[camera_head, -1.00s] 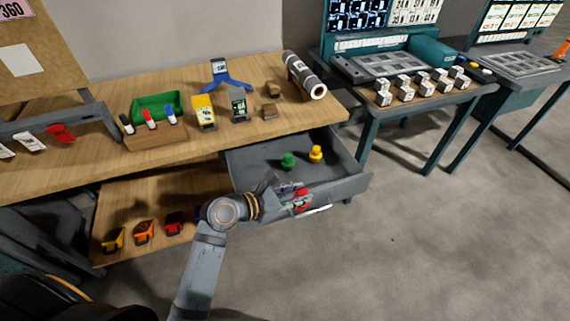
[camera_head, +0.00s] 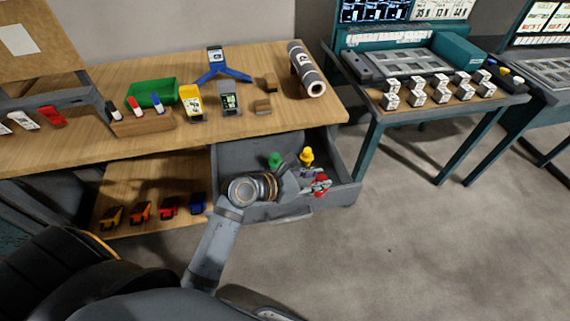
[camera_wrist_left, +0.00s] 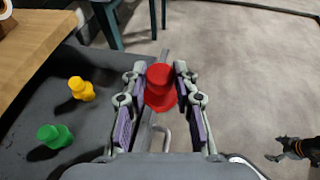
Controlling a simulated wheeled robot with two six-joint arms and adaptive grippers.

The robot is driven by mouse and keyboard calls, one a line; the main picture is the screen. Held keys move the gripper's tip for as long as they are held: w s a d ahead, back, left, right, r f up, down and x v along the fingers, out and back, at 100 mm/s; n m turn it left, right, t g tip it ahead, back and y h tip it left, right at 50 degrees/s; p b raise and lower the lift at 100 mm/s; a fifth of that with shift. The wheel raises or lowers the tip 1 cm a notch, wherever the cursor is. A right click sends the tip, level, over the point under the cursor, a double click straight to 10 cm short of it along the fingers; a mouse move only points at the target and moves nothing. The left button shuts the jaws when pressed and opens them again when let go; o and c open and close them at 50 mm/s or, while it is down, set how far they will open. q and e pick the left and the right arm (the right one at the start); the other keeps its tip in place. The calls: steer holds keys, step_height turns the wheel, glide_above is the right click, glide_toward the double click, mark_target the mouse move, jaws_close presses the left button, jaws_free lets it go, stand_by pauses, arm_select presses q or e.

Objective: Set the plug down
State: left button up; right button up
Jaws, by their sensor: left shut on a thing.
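My left gripper (camera_head: 318,184) is shut on a red plug (camera_head: 322,181), which shows between the fingertips in the left wrist view (camera_wrist_left: 160,85). In the head view the plug appears over the right front part of the open grey drawer (camera_head: 347,165). In the wrist view it overlaps the drawer's front edge; its height is unclear. A green plug (camera_head: 275,160) and a yellow plug (camera_head: 307,157) stand in the drawer, apart from the gripper. A dark gripper, seemingly my right one (camera_wrist_left: 280,150), shows small at the wrist view's right edge.
The wooden bench top (camera_head: 130,85) holds a green bin (camera_head: 152,93), phone stands and a grey roll (camera_head: 307,70). Toy trucks (camera_head: 140,212) stand on the lower shelf. A teal table (camera_head: 372,125) with small white boxes stands right. Floor between is clear.

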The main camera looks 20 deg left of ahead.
arm_select(q)
steer(key=shift+w+a+f+b, duration=0.7)
steer(key=shift+w+a+f, duration=0.85)
steer(key=shift+f, duration=0.55)
steer(key=shift+w+a+f+b, duration=0.65)
steer(key=shift+w+a+f, duration=0.9)
steer(key=shift+f, duration=0.6)
steer(key=shift+w+a+f+b, duration=0.7)
steer(key=shift+w+a+f, duration=0.85)
steer(key=shift+f, duration=0.55)
arm_select(e)
steer(key=shift+s+a+f, duration=0.15)
steer(key=shift+a+f, duration=0.05)
steer(key=shift+f, duration=0.9)
steer(key=shift+s+a+f, duration=0.1)
steer(key=shift+a+f, duration=0.1)
steer(key=shift+f, duration=0.85)
arm_select(q)
steer(key=shift+s, duration=0.1)
steer(key=shift+f, duration=0.1)
steer(key=o, duration=0.9)
